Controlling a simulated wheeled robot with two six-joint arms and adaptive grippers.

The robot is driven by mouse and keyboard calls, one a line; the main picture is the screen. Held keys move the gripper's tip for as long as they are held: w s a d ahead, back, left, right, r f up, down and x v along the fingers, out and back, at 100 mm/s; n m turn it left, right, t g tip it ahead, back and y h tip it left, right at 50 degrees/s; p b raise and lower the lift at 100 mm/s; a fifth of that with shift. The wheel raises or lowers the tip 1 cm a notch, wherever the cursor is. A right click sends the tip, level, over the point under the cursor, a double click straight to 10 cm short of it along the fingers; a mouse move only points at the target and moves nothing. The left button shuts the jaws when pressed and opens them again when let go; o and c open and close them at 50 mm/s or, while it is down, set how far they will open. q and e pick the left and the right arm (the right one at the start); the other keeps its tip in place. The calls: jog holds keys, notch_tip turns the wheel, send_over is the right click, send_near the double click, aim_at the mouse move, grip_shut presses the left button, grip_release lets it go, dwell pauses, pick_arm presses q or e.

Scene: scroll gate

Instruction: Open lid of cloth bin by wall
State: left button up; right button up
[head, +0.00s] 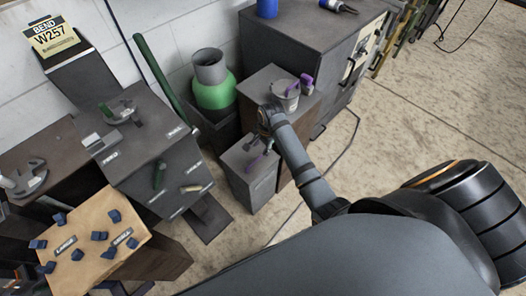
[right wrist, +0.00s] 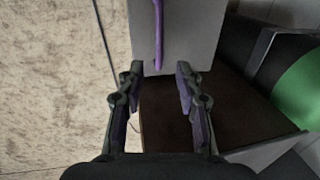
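The lid looks closed. In the right wrist view a grey lid (right wrist: 190,38) with a long purple handle (right wrist: 158,38) lies ahead of the fingers.
Dark cabinets and a wooden board (head: 88,228) with blue blocks fill the left. Open floor (head: 440,110) lies right.

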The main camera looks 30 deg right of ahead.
aim_at(257, 159)
jog(key=f, duration=0.3)
jog(key=w+f+b, duration=0.1)
jog(key=f, duration=0.2)
jog(key=f+b, duration=0.1)
jog(key=f, duration=0.2)
jog(key=shift+w+a+f, duration=0.25)
jog(key=shift+a+f, duration=0.05)
jog(key=shift+a, duration=0.1)
jog(key=shift+f, duration=0.35)
jog(key=c, duration=0.6)
pick_arm(q)
jog(key=shift+s+a+f, duration=0.1)
jog(key=shift+s+f, duration=0.2)
jog(key=shift+f, duration=0.35)
jog(key=shift+s+f, duration=0.3)
jog(key=shift+f, duration=0.3)
pick_arm(e)
grip_shut()
